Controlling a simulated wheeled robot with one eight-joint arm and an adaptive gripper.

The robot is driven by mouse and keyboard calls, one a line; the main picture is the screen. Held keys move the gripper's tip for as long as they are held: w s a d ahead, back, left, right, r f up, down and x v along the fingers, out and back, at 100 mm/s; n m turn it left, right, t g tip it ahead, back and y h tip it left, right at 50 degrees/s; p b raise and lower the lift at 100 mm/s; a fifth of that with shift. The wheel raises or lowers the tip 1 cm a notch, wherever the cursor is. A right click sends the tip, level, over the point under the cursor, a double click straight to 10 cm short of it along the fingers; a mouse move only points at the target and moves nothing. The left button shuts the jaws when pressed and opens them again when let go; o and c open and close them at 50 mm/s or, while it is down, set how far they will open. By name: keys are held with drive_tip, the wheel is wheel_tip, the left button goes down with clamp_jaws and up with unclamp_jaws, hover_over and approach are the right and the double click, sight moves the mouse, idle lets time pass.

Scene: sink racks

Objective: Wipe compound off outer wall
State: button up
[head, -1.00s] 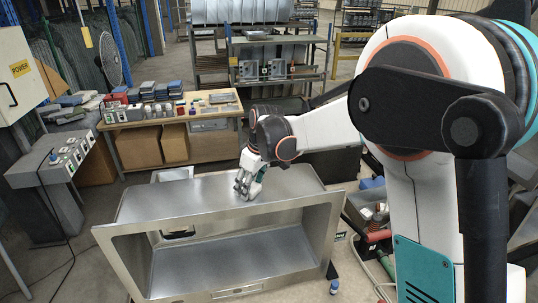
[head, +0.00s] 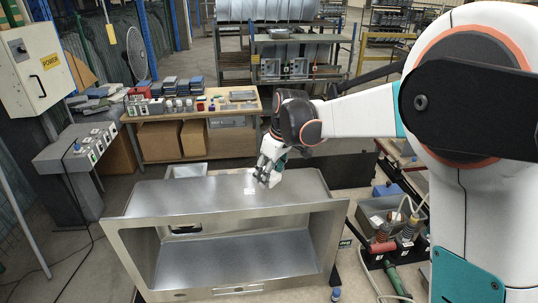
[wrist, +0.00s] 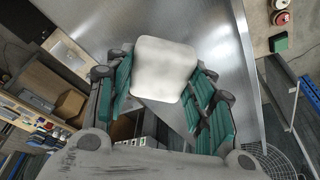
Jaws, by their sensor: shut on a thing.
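The steel sink (head: 190,195) lies on its side in the head view, its open bowl facing me and its smooth outer wall on top. My gripper (head: 265,178) is over the right half of that wall, pointing down, close to the surface. In the wrist view my gripper (wrist: 160,92) is shut on a white rounded pad (wrist: 165,68), with teal fingers on both sides of it. The steel wall (wrist: 212,30) is behind the pad; contact cannot be told.
A workbench (head: 195,112) with boxes and small items stands behind the sink. A grey control console (head: 80,150) is at left. A grey bin (head: 380,214) and red and green tools (head: 384,246) lie at right.

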wheel_tip(320, 180, up, 3)
drive_tip(key=shift+s+a+f+p, duration=0.1)
drive_tip(key=shift+a+f+p, duration=0.05)
drive_tip(key=shift+p, duration=0.4)
drive_tip(key=shift+r, duration=0.25)
